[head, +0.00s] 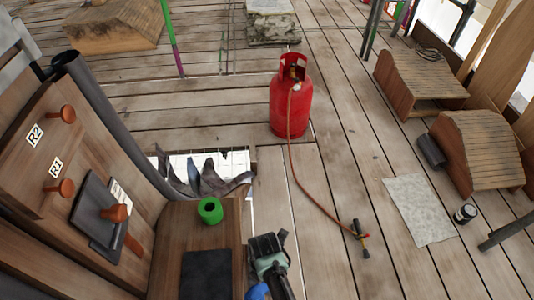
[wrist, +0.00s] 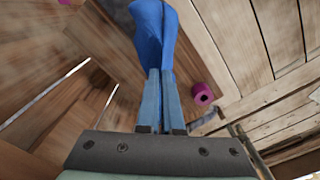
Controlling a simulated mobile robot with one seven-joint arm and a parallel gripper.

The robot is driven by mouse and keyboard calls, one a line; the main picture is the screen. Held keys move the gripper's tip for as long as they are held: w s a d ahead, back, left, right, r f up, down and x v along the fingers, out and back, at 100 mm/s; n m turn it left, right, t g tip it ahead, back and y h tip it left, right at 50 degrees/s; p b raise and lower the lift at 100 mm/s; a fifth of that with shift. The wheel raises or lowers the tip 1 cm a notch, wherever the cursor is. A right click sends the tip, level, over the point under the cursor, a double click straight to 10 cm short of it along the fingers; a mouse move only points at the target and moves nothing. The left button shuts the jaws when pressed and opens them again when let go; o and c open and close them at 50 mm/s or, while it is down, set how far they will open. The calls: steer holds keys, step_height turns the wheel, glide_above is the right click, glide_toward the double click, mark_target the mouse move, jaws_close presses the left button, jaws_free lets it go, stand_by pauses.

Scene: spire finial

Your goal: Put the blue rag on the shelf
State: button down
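In the wrist view the blue rag (wrist: 154,35) hangs beyond the tips of my gripper (wrist: 160,72). The two fingers are close together with the rag pinched between their ends. In the head view my gripper (head: 262,286) is at the bottom middle, right of a wooden ledge, and a small bit of the blue rag (head: 257,291) shows beside it. The low wooden ledge (head: 172,235) carries a green roll and a dark mat. I cannot tell for sure whether this ledge is the shelf.
A wooden panel (head: 90,150) with pegs marked R1 and R2 stands at left. The green roll (head: 210,210) is on the ledge. A red gas bottle (head: 290,108) with a hose stands on the plank floor. A magenta roll (wrist: 202,95) shows in the wrist view.

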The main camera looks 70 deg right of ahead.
steer(key=f, duration=0.1)
steer(key=f+b, duration=0.1)
steer(key=shift+s+d+f+b, duration=0.15)
steer(key=shift+d+f+b, duration=0.15)
steer(key=shift+d, duration=0.05)
stand_by(0.6)
steer(key=w+d+m, duration=0.3)
steer(key=d+m, duration=0.8)
steer(key=m, duration=0.1)
steer(key=s+a+f+b, duration=0.1)
steer(key=a+f+b, duration=0.2)
steer(key=a+f, duration=0.2)
steer(key=s+a+f+b, duration=0.2)
steer(key=a+f+b, duration=0.1)
steer(key=a+f, duration=0.2)
steer(key=s+a+f+b, duration=0.2)
steer(key=a+f+b, duration=0.1)
steer(key=a, duration=0.5)
steer(key=shift+a+f, duration=0.15)
steer(key=shift+f, duration=0.75)
